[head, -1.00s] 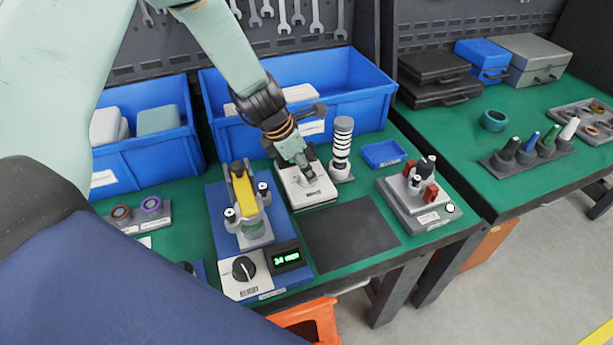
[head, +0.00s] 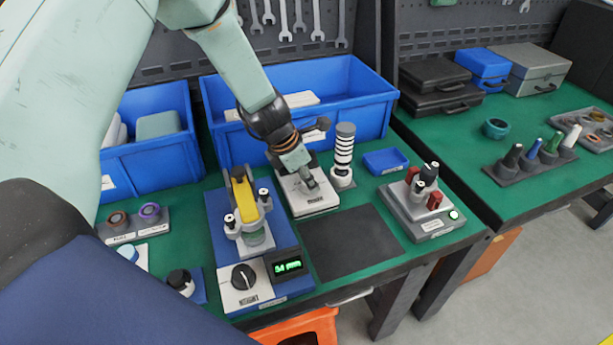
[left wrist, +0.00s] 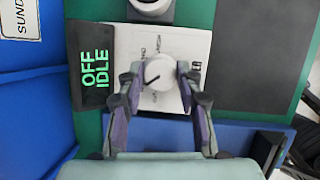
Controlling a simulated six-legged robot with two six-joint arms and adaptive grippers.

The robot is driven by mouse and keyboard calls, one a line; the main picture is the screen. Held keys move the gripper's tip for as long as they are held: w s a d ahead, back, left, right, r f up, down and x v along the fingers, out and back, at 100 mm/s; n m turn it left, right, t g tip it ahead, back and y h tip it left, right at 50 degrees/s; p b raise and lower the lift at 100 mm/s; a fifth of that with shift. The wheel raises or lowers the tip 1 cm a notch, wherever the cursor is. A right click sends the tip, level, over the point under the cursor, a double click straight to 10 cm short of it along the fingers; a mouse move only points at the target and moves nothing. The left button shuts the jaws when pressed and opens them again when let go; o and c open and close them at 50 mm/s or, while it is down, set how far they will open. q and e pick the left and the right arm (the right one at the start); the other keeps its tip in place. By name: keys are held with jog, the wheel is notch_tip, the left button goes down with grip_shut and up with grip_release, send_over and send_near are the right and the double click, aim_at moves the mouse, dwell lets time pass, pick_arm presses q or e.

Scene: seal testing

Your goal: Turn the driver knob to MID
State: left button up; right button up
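The driver is a white box (head: 322,203) at the middle of the green bench in the head view. In the left wrist view its white panel (left wrist: 190,45) carries a round pale knob (left wrist: 163,82) with a black pointer line toward the lower left. Small marks beside the knob are too small to read. The dark display (left wrist: 92,88) beside it reads OFF IDLE in green. My left gripper (head: 309,184) is low over the box, and in the left wrist view its fingertips (left wrist: 160,73) stand on either side of the knob, apparently apart from it. My right gripper is out of view.
A blue-based fixture (head: 222,226) with a second, black knob (head: 243,276) and lit display (head: 289,266) stands to the left. A ringed post (head: 344,150) is close on the right. A bare dark mat (head: 350,243) lies in front, with blue bins (head: 365,100) behind.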

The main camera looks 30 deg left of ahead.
pick_arm(q)
jog(key=c, duration=0.6)
jog(key=shift+o, duration=0.2)
jog(key=shift+w, duration=0.1)
jog(key=shift+r+m, duration=0.1)
jog(key=shift+m, duration=0.2)
jog(key=m+h+p, duration=0.1)
jog(key=m, duration=0.2)
jog(key=shift+g+p, duration=0.3)
jog(key=shift+g, duration=0.1)
jog(key=m+g+h, duration=0.1)
jog(key=m, duration=0.2)
jog(key=shift+w+m+p, duration=0.1)
jog(key=shift+m+p, duration=0.2)
jog(key=shift+p, duration=0.1)
jog(key=m+g, duration=0.1)
jog(key=m, duration=0.2)
jog(key=shift+m+g, duration=0.3)
jog(key=shift+w+m+g+b, duration=0.1)
jog(key=shift+m+g+b, duration=0.85)
jog(key=shift+m, duration=1.55)
